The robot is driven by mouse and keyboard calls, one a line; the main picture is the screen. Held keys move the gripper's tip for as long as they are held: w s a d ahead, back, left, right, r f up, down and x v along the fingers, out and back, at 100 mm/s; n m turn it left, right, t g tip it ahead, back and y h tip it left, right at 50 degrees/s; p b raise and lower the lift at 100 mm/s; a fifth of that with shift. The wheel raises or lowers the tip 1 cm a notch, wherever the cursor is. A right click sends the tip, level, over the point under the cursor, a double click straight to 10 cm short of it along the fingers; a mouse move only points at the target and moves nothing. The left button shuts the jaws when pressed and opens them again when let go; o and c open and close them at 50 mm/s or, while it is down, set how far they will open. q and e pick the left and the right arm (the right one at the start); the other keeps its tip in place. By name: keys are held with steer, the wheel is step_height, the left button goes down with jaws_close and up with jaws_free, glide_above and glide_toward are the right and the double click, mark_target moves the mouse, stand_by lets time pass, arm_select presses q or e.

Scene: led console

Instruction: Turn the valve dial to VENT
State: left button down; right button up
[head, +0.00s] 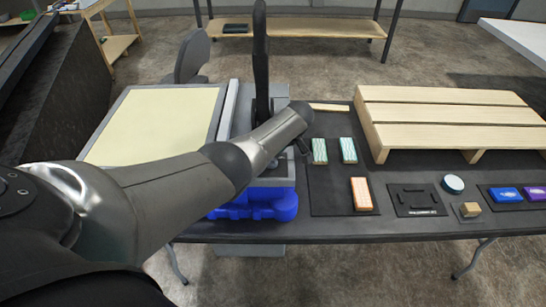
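I cannot make out a valve dial or a VENT mark in the head view; my arm covers part of the table. My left arm reaches in from the left across the table, and its dark rounded far end is beside the black mat. My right arm and gripper are not in view. A round pale-topped disc (453,184) sits right of a black plate (415,199) with small unreadable lettering. I cannot tell whether the disc is a dial.
A cream panel (155,125) lies at left, beside a grey unit with an upright black part (261,60). A blue base (258,207) shows below my arm. Striped blocks (349,150) and an orange block (362,194) lie on a black mat. A wooden pallet (450,118) fills the back right.

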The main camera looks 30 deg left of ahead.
arm_select(q)
steer(key=shift+a, duration=0.1)
steer(key=shift+c, duration=1.8)
jaws_free()
steer(key=shift+d+r+p, duration=0.2)
steer(key=shift+r+p, duration=0.15)
steer(key=shift+r, duration=0.15)
steer(key=p+v, duration=0.2)
steer(key=v, duration=1.2)
steer(key=shift+p, duration=0.4)
steer(key=shift+d, duration=0.15)
